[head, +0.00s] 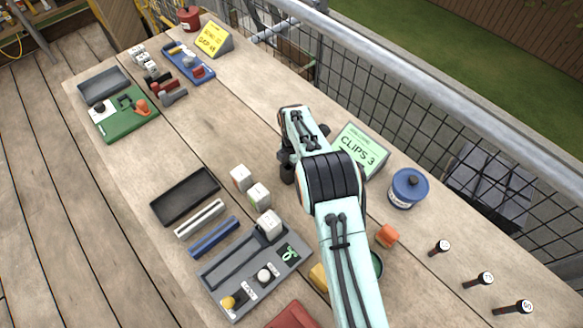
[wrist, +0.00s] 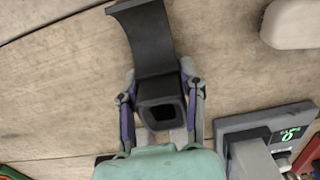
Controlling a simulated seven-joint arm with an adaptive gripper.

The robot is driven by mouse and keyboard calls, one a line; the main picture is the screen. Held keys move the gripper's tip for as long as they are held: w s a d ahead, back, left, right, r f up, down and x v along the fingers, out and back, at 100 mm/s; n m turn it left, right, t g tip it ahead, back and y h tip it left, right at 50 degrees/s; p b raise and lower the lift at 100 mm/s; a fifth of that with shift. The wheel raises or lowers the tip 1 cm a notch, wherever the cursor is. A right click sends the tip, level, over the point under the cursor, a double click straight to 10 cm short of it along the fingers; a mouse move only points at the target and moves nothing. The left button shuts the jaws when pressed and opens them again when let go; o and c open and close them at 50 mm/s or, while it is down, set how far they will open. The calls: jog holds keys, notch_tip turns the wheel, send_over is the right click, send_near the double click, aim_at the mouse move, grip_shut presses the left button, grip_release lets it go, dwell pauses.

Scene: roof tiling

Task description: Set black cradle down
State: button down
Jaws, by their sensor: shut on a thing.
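The black cradle (wrist: 148,40) is a dark piece with a curved plate at its far end and a square, hollow socket at its near end. My gripper (wrist: 158,78) is shut on it, with one finger on each side of the socket end. The wrist view shows bare wood beyond the cradle; I cannot tell whether it touches the wood. In the head view, my arm covers most of the gripper and I cannot make out the cradle clearly.
A green "CLIPS 3" sign (head: 358,150) and a blue tin (head: 408,188) stand right of my arm. White blocks (head: 241,178), a black tray (head: 185,196) and a grey tray (head: 222,301) lie left.

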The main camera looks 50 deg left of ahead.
jog(key=shift+f, duration=0.15)
jog(key=c, duration=0.6)
grip_release()
jog(key=shift+c, duration=0.2)
